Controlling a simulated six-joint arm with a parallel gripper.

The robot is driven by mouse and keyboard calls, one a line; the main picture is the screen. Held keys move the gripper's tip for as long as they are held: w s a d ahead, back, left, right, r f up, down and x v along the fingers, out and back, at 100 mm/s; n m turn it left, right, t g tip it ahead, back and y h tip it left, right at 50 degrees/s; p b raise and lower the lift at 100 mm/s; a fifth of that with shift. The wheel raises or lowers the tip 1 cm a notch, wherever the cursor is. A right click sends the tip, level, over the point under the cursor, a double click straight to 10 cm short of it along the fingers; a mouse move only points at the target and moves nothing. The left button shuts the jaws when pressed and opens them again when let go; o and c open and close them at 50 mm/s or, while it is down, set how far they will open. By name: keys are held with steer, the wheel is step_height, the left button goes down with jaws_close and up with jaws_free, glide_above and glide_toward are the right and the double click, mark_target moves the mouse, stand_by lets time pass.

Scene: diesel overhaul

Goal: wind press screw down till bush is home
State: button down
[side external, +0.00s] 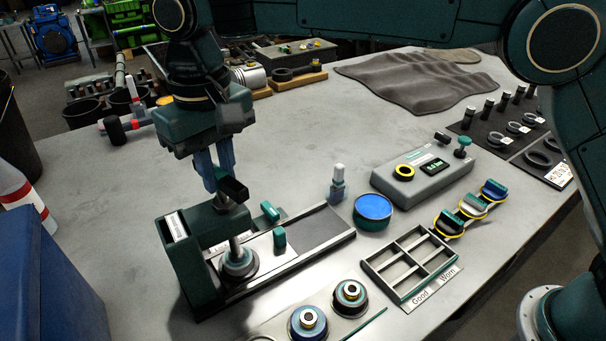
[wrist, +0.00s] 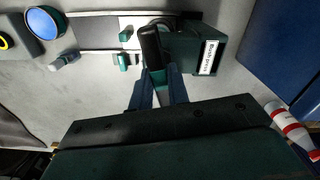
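The dark green bush press (side external: 188,268) stands at the left of the bench, and it also shows at the top of the wrist view (wrist: 203,45). Its steel screw (side external: 234,247) runs down to a round dark part with a pale ring (side external: 240,264) on the bed; the bush's depth there is too small to tell. The black press handle (side external: 233,189) sits at the screw's top, also seen in the wrist view (wrist: 151,45). My gripper (wrist: 160,72) has its blue fingers on either side of the handle's near end and appears shut on it.
A small bottle (side external: 338,185), a blue-topped tin (side external: 373,210), a gauge box (side external: 424,180) and a divided Good/Worn tray (side external: 397,266) lie to the right. A blue bin (side external: 45,280) and a red-and-white bottle (side external: 25,200) stand at left.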

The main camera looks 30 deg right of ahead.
steer(key=shift+m, duration=1.1)
steer(key=c, duration=1.4)
jaws_free()
steer(key=shift+o, duration=0.2)
steer(key=shift+r, duration=2.7)
steer(key=shift+r, duration=0.1)
steer(key=shift+r, duration=1.9)
